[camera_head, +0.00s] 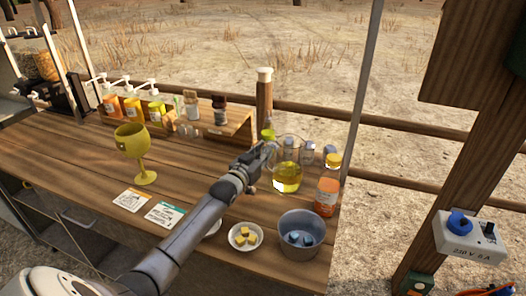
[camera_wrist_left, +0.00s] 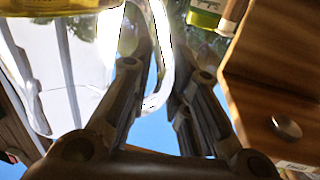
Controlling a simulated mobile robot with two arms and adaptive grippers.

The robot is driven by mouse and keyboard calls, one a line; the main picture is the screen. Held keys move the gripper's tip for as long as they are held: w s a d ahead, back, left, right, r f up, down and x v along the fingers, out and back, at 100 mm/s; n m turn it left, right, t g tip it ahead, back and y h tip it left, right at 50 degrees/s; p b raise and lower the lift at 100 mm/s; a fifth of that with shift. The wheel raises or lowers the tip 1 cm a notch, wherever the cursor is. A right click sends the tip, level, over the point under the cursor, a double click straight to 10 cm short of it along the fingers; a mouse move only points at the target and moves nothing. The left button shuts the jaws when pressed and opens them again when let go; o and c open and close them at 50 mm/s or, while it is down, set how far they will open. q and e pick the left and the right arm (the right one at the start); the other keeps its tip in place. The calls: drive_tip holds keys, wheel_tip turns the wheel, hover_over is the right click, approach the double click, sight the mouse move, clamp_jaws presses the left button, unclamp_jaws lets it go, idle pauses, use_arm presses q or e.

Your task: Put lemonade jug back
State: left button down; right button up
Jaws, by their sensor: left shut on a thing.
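The lemonade jug (camera_head: 288,178) is a clear glass pitcher with yellow liquid in its lower part. It is at the right end of the wooden counter (camera_head: 85,165) and looks upright. I cannot tell whether its base touches the counter. My left gripper (camera_head: 265,158) is at the jug's left side, shut on its handle. In the left wrist view the fingers (camera_wrist_left: 165,65) close around the clear curved handle of the jug (camera_wrist_left: 62,70). The arm hides part of the counter. My right gripper is not in view.
An orange bottle (camera_head: 327,190) stands just right of the jug. A metal pot (camera_head: 300,226) and a small bowl of yellow cubes (camera_head: 243,247) are in front. A yellow goblet (camera_head: 133,142) stands at left. A rack (camera_head: 235,128) with bottles is behind.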

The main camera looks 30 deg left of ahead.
use_arm(q)
drive_tip(key=c, duration=1.8)
unclamp_jaws()
drive_tip(key=shift+f, duration=0.1)
drive_tip(key=o, duration=0.4)
drive_tip(key=shift+o, duration=0.2)
drive_tip(key=shift+r, duration=0.2)
drive_tip(key=s+d, duration=0.1)
drive_tip(key=s, duration=1.1)
